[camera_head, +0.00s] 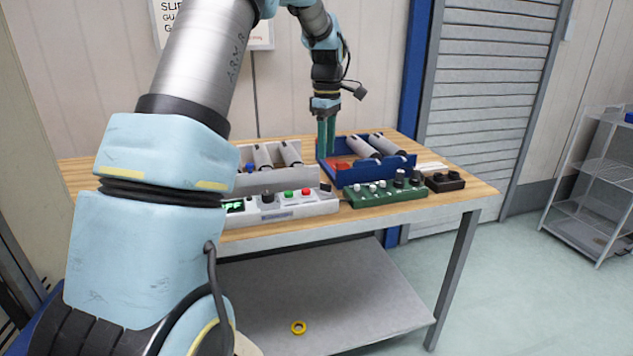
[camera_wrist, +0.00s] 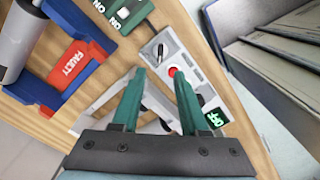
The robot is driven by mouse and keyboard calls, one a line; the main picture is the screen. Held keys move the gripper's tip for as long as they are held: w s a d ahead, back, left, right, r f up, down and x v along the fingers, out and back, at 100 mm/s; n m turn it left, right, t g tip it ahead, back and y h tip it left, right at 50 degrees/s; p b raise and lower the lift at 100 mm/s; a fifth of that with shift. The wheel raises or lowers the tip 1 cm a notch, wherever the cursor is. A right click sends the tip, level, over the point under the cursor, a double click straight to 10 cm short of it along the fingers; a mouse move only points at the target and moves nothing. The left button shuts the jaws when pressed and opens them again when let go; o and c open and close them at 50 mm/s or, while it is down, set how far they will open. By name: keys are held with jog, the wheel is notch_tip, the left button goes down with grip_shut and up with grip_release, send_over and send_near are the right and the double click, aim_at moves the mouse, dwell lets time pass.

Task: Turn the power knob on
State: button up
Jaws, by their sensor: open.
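A light grey control panel (camera_head: 290,211) sits at the table's front edge. It carries a green-lit display (camera_head: 235,206), a black knob (camera_head: 267,197), a green button (camera_head: 289,195) and a red button (camera_head: 306,193). In the wrist view the display (camera_wrist: 214,117) and red button (camera_wrist: 172,71) show, while the black knob is hidden, apparently behind a finger. My gripper (camera_head: 326,152) has teal fingers pointing down, behind the panel near the blue tray's left end. In the wrist view my gripper (camera_wrist: 160,75) is open with nothing held between its fingers.
A blue tray (camera_head: 378,174) marked FAULTY and a grey tray (camera_head: 300,180) hold grey cylinders. A green panel (camera_head: 385,194) with several knobs and a dark knob box (camera_head: 445,181) stand to the right. A yellow ring (camera_head: 298,327) lies on the lower shelf.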

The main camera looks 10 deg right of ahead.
aim_at(326, 184)
notch_tip(326, 184, down, 10)
jog(key=shift+r+p, duration=0.2)
jog(key=shift+p, duration=0.8)
grip_shut()
